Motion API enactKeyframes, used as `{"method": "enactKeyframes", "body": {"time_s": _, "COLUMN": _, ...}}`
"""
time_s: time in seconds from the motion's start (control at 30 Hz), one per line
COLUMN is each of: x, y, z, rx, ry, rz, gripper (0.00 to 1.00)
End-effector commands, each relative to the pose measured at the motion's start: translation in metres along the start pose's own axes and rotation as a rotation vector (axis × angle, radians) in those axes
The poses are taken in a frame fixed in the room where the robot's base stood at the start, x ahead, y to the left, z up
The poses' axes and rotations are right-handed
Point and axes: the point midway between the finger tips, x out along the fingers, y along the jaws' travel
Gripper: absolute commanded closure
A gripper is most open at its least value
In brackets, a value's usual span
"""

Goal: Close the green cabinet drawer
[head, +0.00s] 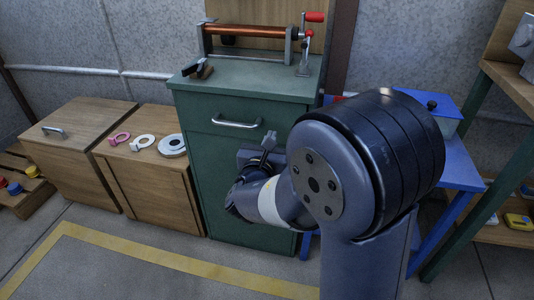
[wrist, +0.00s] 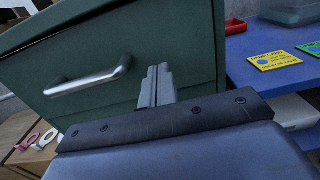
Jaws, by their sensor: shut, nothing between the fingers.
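The green cabinet (head: 190,165) stands in the middle of the head view. Its upper drawer (head: 220,108) has a silver bar handle (head: 237,123). In the wrist view the green drawer front (wrist: 90,50) fills the upper left, with its handle (wrist: 90,80) left of my fingers. I cannot tell from these views how far the drawer stands out. My gripper (head: 268,141) is shut and empty. Its fingers (wrist: 157,84) are pressed together in front of the drawer's right part, to the right of the handle. Contact with the drawer front cannot be made out. My arm hides the cabinet's lower right.
A copper roller device with a red grip (head: 314,17) sits on the cabinet top. A wooden cabinet (head: 150,178) with several rings stands at left. A blue table (head: 455,160) is at right, close to my arm. Yellow tape (head: 150,256) marks the floor.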

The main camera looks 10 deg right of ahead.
Motion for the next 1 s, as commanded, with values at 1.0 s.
{"method": "enactKeyframes", "body": {"time_s": 1.0, "x": -0.101, "y": 0.001, "z": 0.0, "rx": -0.001, "ry": 0.0, "rz": 0.0, "gripper": 1.0}}
